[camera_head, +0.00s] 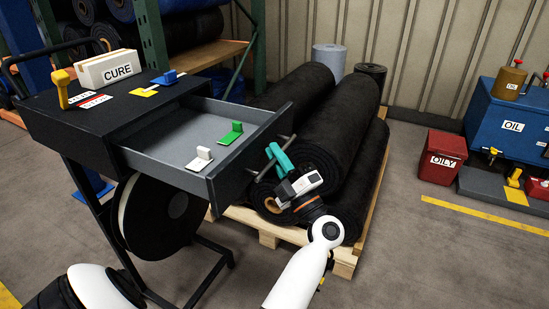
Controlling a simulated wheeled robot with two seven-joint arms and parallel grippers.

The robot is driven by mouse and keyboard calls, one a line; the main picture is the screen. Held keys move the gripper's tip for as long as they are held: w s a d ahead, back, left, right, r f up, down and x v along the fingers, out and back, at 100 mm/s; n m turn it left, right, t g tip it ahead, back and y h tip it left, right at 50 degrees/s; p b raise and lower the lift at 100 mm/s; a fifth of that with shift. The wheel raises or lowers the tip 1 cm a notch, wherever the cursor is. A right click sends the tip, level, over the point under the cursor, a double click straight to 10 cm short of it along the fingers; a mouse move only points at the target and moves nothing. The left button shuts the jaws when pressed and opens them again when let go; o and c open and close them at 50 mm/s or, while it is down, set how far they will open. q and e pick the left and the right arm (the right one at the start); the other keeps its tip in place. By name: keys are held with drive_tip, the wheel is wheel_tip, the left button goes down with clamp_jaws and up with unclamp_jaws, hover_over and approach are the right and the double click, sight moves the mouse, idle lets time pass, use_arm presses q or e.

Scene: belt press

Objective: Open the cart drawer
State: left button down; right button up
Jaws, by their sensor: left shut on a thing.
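The dark cart (60,118) stands at the left. Its drawer (165,170) is pulled well out toward the right, showing its grey inside. A green block piece (231,133) and a white block piece (199,160) lie in the drawer. The drawer's bar handle (266,170) sticks out from the drawer's front at the right. My left gripper (277,158), with teal fingers, is shut on this handle; the fingers hide part of the bar. My right gripper is not in view.
A yellow stamp-like piece (62,88), a CURE box (108,69) and a blue piece (168,77) sit on the cart top. Black rolls (325,135) lie on a wooden pallet (348,258) behind my gripper. A red OILY bin (438,157) stands right; floor before it is clear.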

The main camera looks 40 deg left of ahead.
use_arm(q)
drive_tip(key=shift+d, duration=0.15)
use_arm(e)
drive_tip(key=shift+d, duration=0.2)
use_arm(q)
drive_tip(key=c, duration=1.8)
unclamp_jaws()
drive_tip(key=shift+o, duration=0.2)
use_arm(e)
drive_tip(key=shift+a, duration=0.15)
